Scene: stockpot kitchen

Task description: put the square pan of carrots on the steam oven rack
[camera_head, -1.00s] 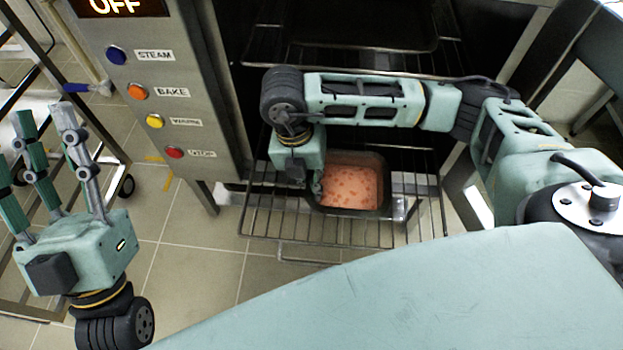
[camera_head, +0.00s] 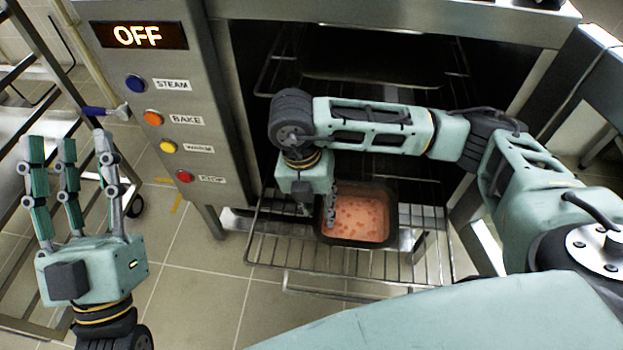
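The square pan (camera_head: 388,220) is dark and holds orange carrot pieces (camera_head: 360,217). It sits level on or just over the pulled-out wire rack (camera_head: 300,256) of the steam oven. My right gripper (camera_head: 320,207) points down at the pan's left wall, with one finger at the inside edge and another part outside it. Its fingertips are partly hidden, so I cannot tell whether they grip the wall. My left gripper (camera_head: 72,185) is empty, its fingers pointing up and spread apart, well left of the oven.
The oven's control panel (camera_head: 168,110) reads OFF, with blue, orange, yellow and red buttons. Another rack (camera_head: 380,75) with a dark tray is higher inside. A metal rack cart (camera_head: 30,160) stands at the left. Tiled floor lies clear between.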

